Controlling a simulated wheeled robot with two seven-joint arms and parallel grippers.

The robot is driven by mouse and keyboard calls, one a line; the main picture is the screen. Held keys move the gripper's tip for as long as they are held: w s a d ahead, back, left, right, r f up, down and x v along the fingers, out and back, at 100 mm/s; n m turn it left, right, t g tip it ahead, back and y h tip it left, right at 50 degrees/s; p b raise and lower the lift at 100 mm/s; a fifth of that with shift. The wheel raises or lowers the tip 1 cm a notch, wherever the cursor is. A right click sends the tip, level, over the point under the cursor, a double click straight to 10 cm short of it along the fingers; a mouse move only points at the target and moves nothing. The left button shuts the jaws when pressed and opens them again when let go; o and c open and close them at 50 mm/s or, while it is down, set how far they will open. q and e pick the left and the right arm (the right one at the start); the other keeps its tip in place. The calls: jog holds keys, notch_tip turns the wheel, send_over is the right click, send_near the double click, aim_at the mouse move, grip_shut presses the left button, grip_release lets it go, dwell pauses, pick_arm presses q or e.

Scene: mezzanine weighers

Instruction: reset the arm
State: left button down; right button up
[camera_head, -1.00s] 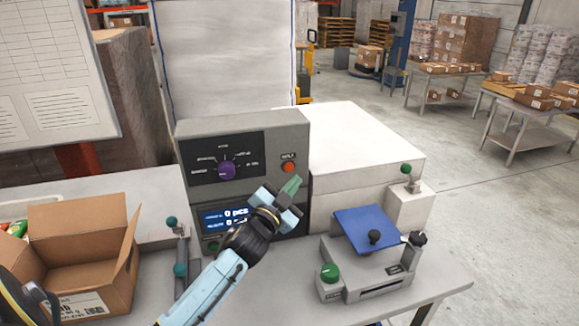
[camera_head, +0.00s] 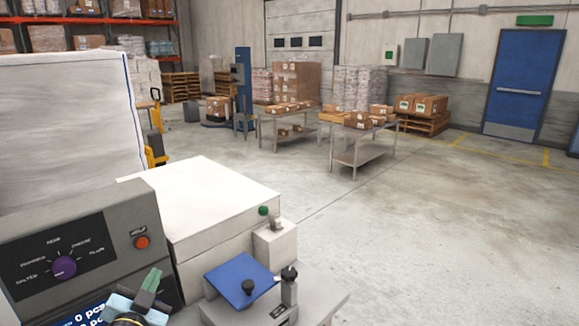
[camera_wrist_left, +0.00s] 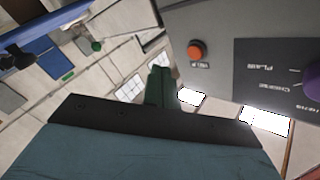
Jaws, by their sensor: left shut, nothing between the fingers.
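My left gripper (camera_head: 148,290) is at the lower left of the head view, in front of the grey control box. Its green fingers are together and hold nothing. The left wrist view also shows the shut fingers (camera_wrist_left: 161,85), apart from the box face. The grey control box (camera_head: 130,208) has a purple knob (camera_head: 64,267), an orange-red button (camera_head: 142,242) and a display partly cut off at the bottom. The button also shows in the wrist view (camera_wrist_left: 195,50). My right gripper is not in view.
A white box-shaped unit (camera_head: 205,200) stands right of the control box. A blue-plated device (camera_head: 232,278) with dark knobs sits at the bench's front right. Beyond is open concrete floor (camera_head: 420,230), with steel tables (camera_head: 355,145) carrying cartons and a blue door (camera_head: 524,85).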

pick_arm(q)
jog(key=s+d+f+n+g+h, duration=0.1)
jog(key=s+d+f+g, duration=0.35)
jog(key=s, duration=0.55)
jog(key=s+d+f+n+g+h, duration=0.1)
jog(key=s+d+f+g, duration=0.3)
jog(key=s, duration=0.6)
jog(key=s+d+f+n+g, duration=0.1)
jog(key=s+d+f+g, duration=0.1)
jog(key=s+f+g, duration=0.6)
jog(key=s+f+b, duration=0.2)
jog(key=f, duration=1.1)
jog(key=s+f+b, duration=0.2)
jog(key=f, duration=1.1)
jog(key=s+a+f+b, duration=0.2)
jog(key=s+f+b, duration=0.1)
jog(key=s+f, duration=1.2)
notch_tip(320, 180, down, 3)
jog(key=shift+s+a+g, duration=0.25)
jog(key=shift+a+g, duration=0.05)
jog(key=shift+g, duration=0.05)
